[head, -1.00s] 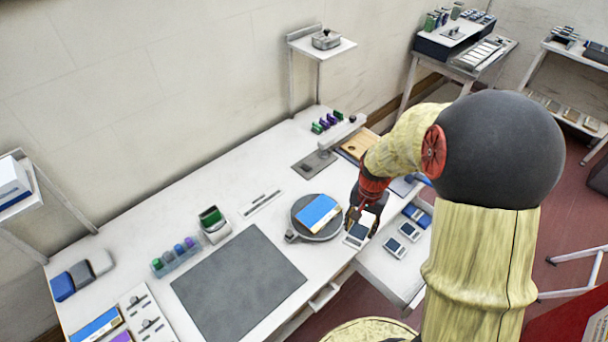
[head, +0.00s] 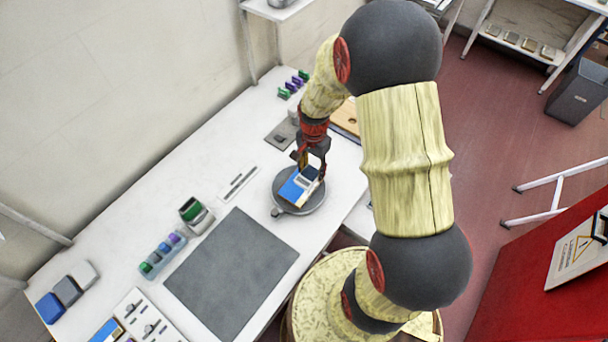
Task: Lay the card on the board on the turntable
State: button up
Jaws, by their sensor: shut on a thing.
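The round grey turntable (head: 314,205) stands on the white table, with a small tab at its lower left. The board (head: 290,189), blue with a pale edge, lies on it. Its right part is hidden by the card and my gripper. The card (head: 308,183), white with a dark panel, is over the right part of the board. My gripper (head: 308,170) is shut on the card from above. I cannot tell whether the card touches the board or hovers just over it.
A grey mat (head: 232,273) lies left of the turntable. A grey plate (head: 281,134) lies beyond the turntable.

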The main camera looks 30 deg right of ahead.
aim_at(305, 170)
jog(key=w+f, duration=0.1)
jog(key=w+a+f, duration=0.1)
jog(key=f, duration=0.1)
jog(key=shift+w+a+f, duration=0.15)
jog(key=shift+w+f, duration=0.15)
jog(key=shift+f, duration=1.45)
jog(key=shift+f, duration=0.15)
jog(key=o, duration=1.1)
jog(key=shift+o, duration=0.2)
